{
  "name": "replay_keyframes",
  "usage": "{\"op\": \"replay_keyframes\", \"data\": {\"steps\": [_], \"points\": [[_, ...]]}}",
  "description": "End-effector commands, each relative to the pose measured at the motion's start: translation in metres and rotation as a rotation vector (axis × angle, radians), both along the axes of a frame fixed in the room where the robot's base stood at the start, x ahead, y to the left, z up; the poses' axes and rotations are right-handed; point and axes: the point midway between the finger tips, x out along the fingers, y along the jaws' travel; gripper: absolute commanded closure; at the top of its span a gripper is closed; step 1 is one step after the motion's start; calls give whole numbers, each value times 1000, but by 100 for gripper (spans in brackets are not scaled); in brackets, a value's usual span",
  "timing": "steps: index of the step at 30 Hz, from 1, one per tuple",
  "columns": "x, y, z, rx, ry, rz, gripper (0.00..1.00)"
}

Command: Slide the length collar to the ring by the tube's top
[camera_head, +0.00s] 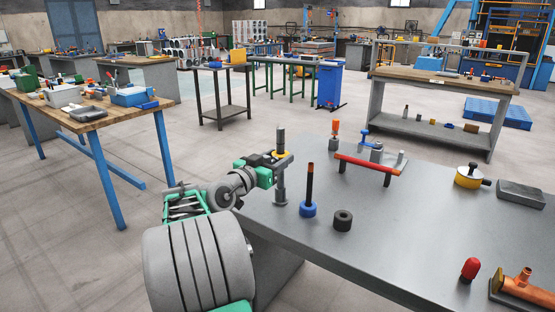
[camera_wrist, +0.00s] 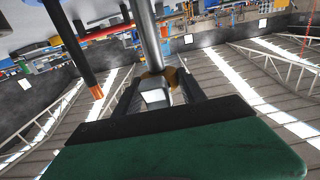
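A grey upright post (camera_head: 281,138) stands at the table's left corner. A yellow collar-like band (camera_head: 284,153) sits around it below its top; it is partly hidden behind the fingers in the wrist view (camera_wrist: 171,77). My gripper (camera_head: 284,158) reaches in from the left, its dark fingers (camera_wrist: 160,82) on either side of the post at the band. I cannot tell whether they touch it. A dark tube (camera_head: 309,185) with an orange ring near its top (camera_head: 310,165) stands just right in a blue base (camera_head: 308,209). The ring also shows in the wrist view (camera_wrist: 97,92).
A black round piece (camera_head: 343,220) lies right of the blue base. A red bar on legs (camera_head: 366,164) stands behind it. A yellow round tool (camera_head: 468,177), red-capped piece (camera_head: 469,269) and copper fitting (camera_head: 526,286) are farther right. The table's middle (camera_head: 410,230) is clear.

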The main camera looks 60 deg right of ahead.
Motion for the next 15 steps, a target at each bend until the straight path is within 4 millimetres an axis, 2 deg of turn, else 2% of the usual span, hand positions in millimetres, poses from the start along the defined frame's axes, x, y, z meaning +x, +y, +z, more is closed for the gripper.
{"op": "replay_keyframes", "data": {"steps": [1,6,15], "points": [[0,0,0,0,0,0,47],[0,0,1,-1,-1,0,33],[1,4,1,-1,-1,2,33]]}}
